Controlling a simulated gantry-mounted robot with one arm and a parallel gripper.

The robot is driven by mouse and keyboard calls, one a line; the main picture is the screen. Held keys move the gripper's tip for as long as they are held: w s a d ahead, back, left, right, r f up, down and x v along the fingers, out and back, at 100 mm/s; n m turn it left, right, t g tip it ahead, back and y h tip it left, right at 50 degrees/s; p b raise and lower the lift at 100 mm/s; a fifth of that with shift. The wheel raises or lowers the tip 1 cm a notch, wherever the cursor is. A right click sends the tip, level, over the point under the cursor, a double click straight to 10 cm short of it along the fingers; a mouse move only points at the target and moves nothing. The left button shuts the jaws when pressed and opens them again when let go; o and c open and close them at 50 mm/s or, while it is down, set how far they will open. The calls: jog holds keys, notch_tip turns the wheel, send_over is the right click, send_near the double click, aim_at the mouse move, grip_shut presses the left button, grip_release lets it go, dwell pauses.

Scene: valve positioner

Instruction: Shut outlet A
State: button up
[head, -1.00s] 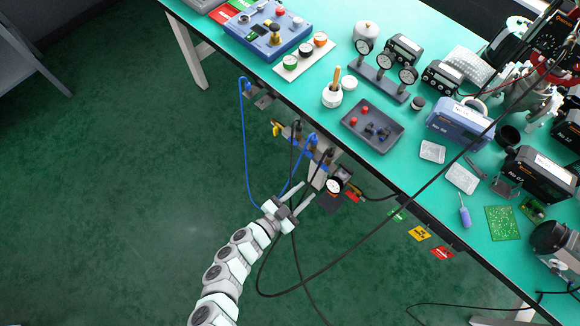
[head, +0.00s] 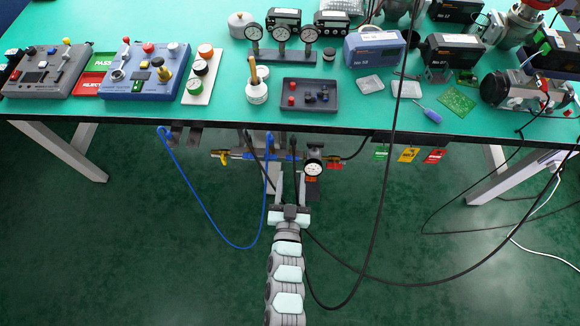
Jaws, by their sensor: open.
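An air manifold (head: 262,155) hangs below the table's front edge, with a round white-faced gauge (head: 314,168) at its right. A yellow valve handle (head: 223,158) shows at its left end. Another, bluer fitting sits near the middle, where the blue hose (head: 209,219) meets it. I cannot read which outlet is A. My gripper (head: 290,182) is open and empty in front of the manifold, its two fingers pointing up toward the part just left of the gauge. The fingers partly cover the manifold's middle, and I cannot tell whether they touch it.
Black cables (head: 357,262) loop down beside my gripper on the right. The blue hose loops on the left. Green, yellow and red tags (head: 408,154) hang from the table edge at right. The teal table (head: 225,118) holds control boxes and instruments.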

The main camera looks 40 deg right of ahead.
aim_at(292, 158)
jog(key=b+x, duration=0.1)
jog(key=x, duration=0.4)
jog(key=shift+f, duration=0.1)
jog(key=shift+c, duration=0.5)
grip_shut()
